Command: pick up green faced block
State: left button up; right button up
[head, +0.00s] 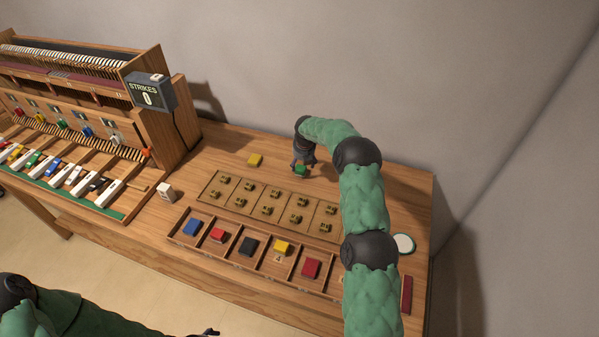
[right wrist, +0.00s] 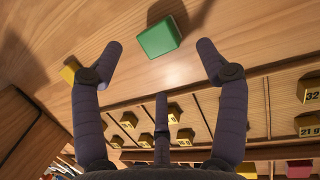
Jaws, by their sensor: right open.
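The green faced block (head: 300,170) sits on the wooden table behind the slotted board, just below my right gripper (head: 302,163) in the head view. In the right wrist view the green block (right wrist: 159,38) lies on bare wood, ahead of and between the spread fingers of my right gripper (right wrist: 163,52). The fingers are open and do not appear to touch it. My left arm shows at the lower left of the head view; whether its gripper is open or shut is unclear.
A board (head: 258,207) with several brass weights lies in front of the green block. A tray (head: 262,262) holds blue, red, black and yellow blocks. A yellow block (head: 254,160) lies left of the green one. A piano mechanism (head: 80,110) and a strikes counter (head: 149,93) stand left.

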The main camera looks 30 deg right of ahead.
aim_at(301, 168)
jog(key=shift+b+x, duration=0.5)
jog(key=shift+x, duration=2.55)
jog(key=shift+w+d, duration=0.1)
jog(key=shift+r, duration=0.1)
jog(key=c, duration=1)
